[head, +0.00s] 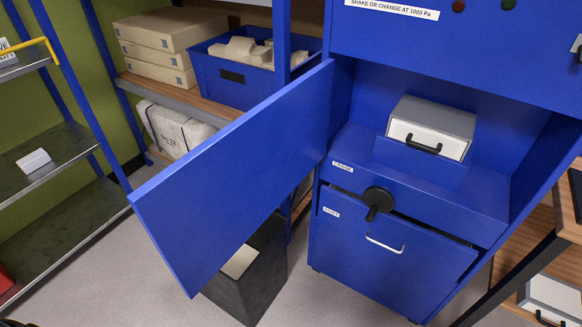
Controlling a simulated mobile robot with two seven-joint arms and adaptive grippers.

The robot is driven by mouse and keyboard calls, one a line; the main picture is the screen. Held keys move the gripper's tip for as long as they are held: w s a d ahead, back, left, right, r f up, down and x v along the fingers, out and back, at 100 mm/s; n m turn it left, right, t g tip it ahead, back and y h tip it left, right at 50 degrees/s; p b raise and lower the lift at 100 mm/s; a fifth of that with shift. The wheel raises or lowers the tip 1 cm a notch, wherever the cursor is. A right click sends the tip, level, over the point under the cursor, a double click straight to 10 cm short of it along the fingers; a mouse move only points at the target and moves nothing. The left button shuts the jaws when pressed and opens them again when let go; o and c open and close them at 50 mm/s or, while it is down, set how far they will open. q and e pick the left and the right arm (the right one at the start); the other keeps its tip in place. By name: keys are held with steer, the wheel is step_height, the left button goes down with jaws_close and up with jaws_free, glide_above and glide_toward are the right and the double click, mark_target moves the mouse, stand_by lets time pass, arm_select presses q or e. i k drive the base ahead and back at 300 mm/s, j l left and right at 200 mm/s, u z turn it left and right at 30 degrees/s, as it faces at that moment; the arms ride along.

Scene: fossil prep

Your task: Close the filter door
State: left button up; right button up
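The filter door (245,172) is a flat blue panel on the blue cabinet (420,40). It stands wide open, swung out to the left from the left edge of the cabinet's opening. Inside the open compartment sits a grey and white filter box (430,128) with a black handle, behind a low blue lip. Neither of my grippers shows in the head view.
Below the opening are a black crank (378,202) and a dust drawer (385,248) with a silver handle, which looks slightly tilted out. A dark bin (262,280) stands under the door. Shelves with boxes (160,30) and a blue crate (225,90) are behind it.

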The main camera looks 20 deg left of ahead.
mark_target(198, 212)
steer(key=j+z, duration=0.35)
steer(key=j, duration=0.35)
steer(key=j+z, duration=0.3)
steer(key=j, duration=0.4)
steer(key=k+j+z, duration=0.15)
steer(key=j+z, duration=0.2)
steer(key=j, duration=0.3)
steer(key=k+j, duration=0.1)
steer(key=j, duration=0.25)
